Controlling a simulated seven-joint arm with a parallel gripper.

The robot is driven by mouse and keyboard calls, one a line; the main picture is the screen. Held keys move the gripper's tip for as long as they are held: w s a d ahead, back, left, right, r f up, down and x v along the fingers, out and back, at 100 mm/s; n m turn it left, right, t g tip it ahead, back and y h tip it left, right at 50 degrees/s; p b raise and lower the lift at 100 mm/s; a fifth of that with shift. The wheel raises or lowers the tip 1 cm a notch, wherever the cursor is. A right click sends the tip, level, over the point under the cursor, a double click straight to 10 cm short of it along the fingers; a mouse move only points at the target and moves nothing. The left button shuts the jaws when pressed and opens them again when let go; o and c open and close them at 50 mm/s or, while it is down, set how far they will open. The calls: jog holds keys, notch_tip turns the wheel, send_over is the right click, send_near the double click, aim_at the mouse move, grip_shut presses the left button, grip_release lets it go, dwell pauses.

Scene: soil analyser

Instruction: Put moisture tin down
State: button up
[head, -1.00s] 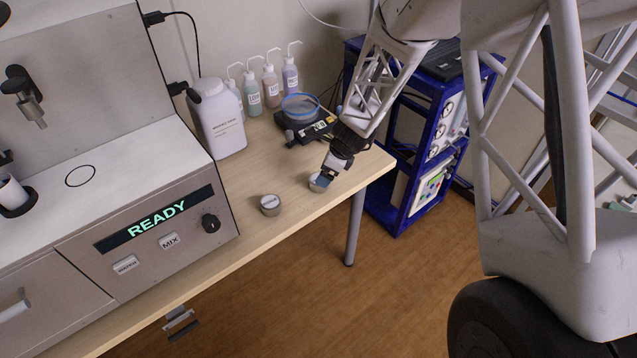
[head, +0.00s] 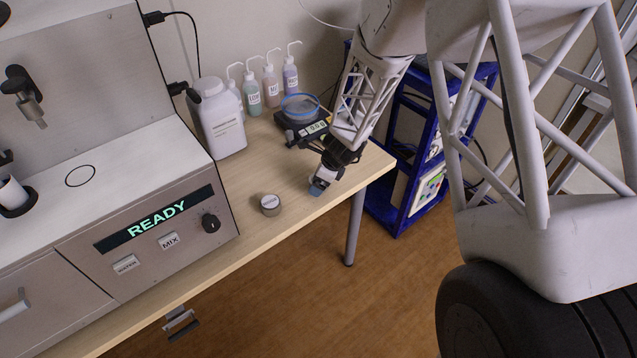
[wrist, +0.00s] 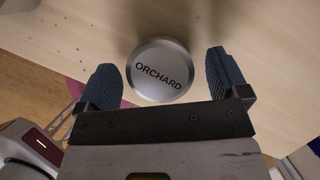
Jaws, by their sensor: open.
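A round silver moisture tin (wrist: 160,71) marked "ORCHARD" lies lid up between my fingers in the wrist view, with the tabletop behind it. My gripper (wrist: 170,78) is open, with a blue finger on either side of the tin and a visible gap at each. A second tin (head: 269,204) with a pale labelled lid stands upright on the table, left of my gripper.
The analyser (head: 155,235) reading "READY" fills the left. A white jug (head: 218,120), several wash bottles (head: 271,87) and a scale (head: 303,127) with a blue-rimmed dish stand at the back. A blue rack (head: 425,150) stands beyond the table's right edge. Bare tabletop (head: 290,175) lies around the tins.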

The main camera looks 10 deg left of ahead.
jog(key=shift+a+f, duration=0.15)
jog(key=shift+f, duration=0.2)
dwell(0.3)
jog(key=c, duration=1.1)
jog(key=shift+r, duration=0.15)
jog(key=shift+r, duration=1.5)
jog(key=shift+s+r, duration=0.2)
jog(key=shift+s, duration=0.05)
jog(key=s+d, duration=0.3)
jog(key=s, duration=0.4)
jog(key=s+d+r, duration=0.1)
jog(key=s+d, duration=0.1)
jog(key=s, duration=0.5)
jog(key=shift+s+d+r, duration=0.15)
jog(key=shift+d, duration=0.25)
